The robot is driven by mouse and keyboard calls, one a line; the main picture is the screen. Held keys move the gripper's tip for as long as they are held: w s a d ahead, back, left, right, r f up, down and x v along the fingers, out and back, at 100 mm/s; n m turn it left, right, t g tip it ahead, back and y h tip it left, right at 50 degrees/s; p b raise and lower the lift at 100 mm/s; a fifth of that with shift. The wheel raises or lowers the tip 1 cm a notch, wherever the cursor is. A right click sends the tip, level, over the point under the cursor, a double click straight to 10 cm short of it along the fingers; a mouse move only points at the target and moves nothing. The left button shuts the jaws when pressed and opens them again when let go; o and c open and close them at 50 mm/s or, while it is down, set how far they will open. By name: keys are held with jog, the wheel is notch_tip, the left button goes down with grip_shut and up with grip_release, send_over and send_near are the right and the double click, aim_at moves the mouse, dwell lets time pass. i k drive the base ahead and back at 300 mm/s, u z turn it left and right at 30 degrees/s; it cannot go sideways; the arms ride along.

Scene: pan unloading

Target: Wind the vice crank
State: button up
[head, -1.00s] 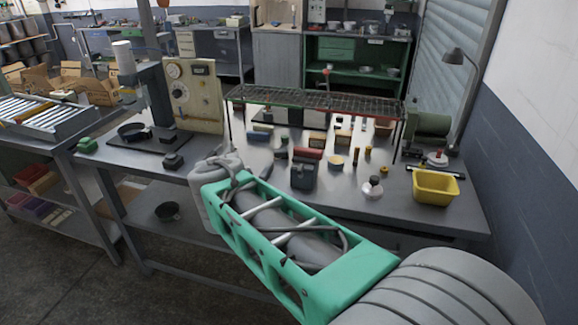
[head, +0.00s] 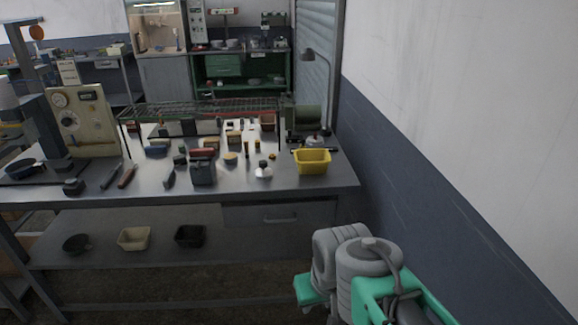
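No vice crank can be made out for certain at this size. A green rounded machine (head: 302,117) stands at the right end of the workbench (head: 330,184), beside the lamp. A dark grey block-like object (head: 203,173) sits near the front middle of the bench; I cannot tell whether either is the vice. My arm shows at the lower right, with grey joints and green links, in front of the bench and below its top. My gripper's fingers are not visible, so its state and contents are hidden.
A yellow bin (head: 312,161) stands at the bench's right front, with a white flask-like item (head: 263,170) to its left. A wire rack (head: 205,108) spans the back. Hand tools lie at the left front. The lower shelf (head: 110,255) holds small bowls. A wall is close on the right.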

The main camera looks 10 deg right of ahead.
aim_at(197, 168)
jog(key=u, duration=0.3)
jog(key=i, duration=1.25)
jog(key=u, duration=1.1)
